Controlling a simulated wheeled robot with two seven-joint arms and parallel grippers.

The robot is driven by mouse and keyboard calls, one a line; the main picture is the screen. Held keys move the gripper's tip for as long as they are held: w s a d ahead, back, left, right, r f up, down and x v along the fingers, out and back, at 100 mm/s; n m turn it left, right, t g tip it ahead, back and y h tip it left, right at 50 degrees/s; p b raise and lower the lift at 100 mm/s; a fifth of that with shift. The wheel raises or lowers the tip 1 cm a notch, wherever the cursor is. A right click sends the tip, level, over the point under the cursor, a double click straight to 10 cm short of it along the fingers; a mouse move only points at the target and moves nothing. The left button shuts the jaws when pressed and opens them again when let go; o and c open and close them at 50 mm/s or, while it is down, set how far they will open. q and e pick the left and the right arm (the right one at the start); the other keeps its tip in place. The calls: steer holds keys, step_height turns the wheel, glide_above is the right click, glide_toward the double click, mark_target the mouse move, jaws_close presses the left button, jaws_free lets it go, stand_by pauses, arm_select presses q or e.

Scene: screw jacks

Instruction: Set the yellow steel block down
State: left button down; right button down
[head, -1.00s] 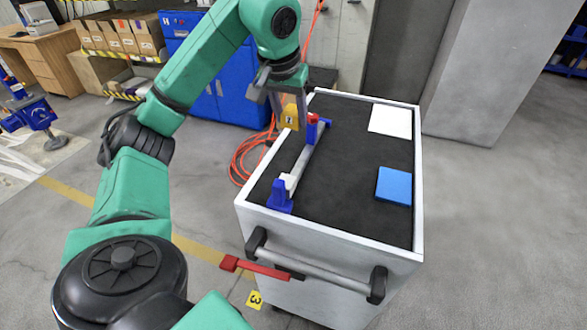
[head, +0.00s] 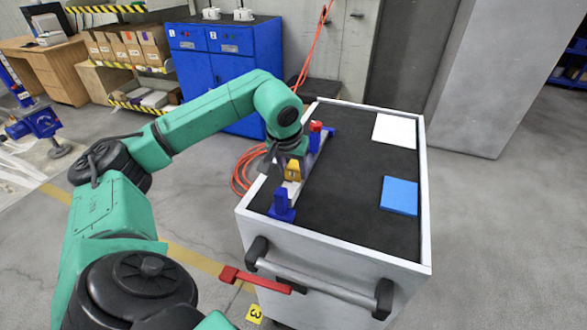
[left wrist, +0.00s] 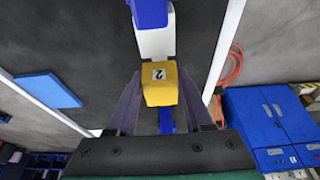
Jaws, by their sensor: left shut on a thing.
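The yellow steel block (head: 294,171), marked with a 2, is held between the fingers of my left gripper (head: 289,168). It is low over the cart top, by the pale bar between a near blue stand (head: 282,205) and a far blue stand with a red top (head: 316,137). In the left wrist view the block (left wrist: 159,86) sits between both fingers, with a white piece (left wrist: 156,44) and blue parts close by. I cannot tell whether the block touches anything beneath. My right gripper is out of view.
The cart's black top (head: 345,185) has a raised white rim. A white sheet (head: 395,130) and a blue pad (head: 399,196) lie on its right side, with clear room between them and the stands. A red lever (head: 255,280) juts out at the cart's front.

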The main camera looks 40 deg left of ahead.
arm_select(q)
steer(key=shift+f, duration=0.35)
steer(key=shift+c, duration=1.5)
jaws_free()
steer(key=shift+r, duration=0.25)
steer(key=p+v, duration=0.1)
steer(key=v, duration=1.1)
steer(key=shift+r, duration=0.4)
